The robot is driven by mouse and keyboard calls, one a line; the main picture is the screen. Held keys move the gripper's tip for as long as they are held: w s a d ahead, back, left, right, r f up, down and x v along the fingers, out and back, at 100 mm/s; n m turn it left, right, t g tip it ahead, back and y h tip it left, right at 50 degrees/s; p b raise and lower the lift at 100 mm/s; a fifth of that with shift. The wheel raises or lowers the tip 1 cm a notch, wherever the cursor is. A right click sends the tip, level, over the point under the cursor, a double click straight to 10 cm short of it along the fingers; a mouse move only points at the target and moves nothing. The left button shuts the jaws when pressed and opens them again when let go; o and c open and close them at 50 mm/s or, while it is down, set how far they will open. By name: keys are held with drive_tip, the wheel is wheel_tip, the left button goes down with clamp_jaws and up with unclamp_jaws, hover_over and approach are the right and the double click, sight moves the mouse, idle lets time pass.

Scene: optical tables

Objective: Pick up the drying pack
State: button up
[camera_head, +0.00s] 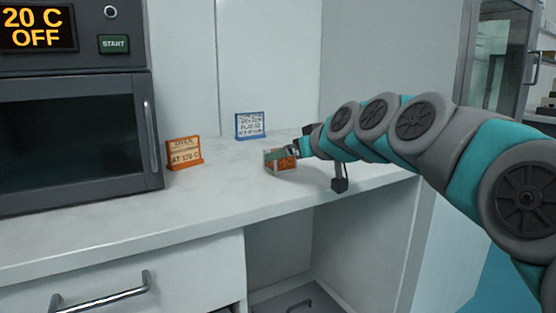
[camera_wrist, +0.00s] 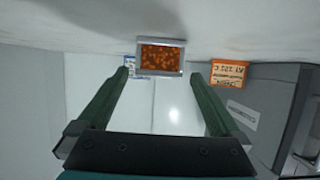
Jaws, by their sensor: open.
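The drying pack is a small box with a pale frame and orange beads in its face. It sits on the white counter in the head view (camera_head: 280,161) and at the top middle of the wrist view (camera_wrist: 161,59). My gripper (camera_head: 298,150) reaches in from the right, low over the counter and right at the pack. In the wrist view its two dark green fingers (camera_wrist: 160,76) are spread, with the pack lined up between their tips or just past them. I see no finger closed on it. The pack's far side is hidden.
An orange sign reading "AT 120 C" (camera_head: 184,154) and a blue sign (camera_head: 250,125) stand behind the pack. An oven (camera_head: 75,140) with a "20 C OFF" display is at left. The counter (camera_head: 150,215) in front is clear; a drawer (camera_head: 150,275) lies below.

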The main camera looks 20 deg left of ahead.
drive_tip(key=shift+r+p+x, duration=0.15)
drive_tip(key=shift+p+x, duration=0.05)
drive_tip(key=shift+x, duration=1.15)
drive_tip(key=shift+r+p+x, duration=0.15)
drive_tip(key=shift+r+x, duration=0.05)
drive_tip(key=shift+x, duration=1.1)
drive_tip(key=shift+w, duration=0.15)
drive_tip(key=c, duration=1.5)
drive_tip(key=shift+r, duration=0.1)
drive_tip(key=shift+c, duration=0.2)
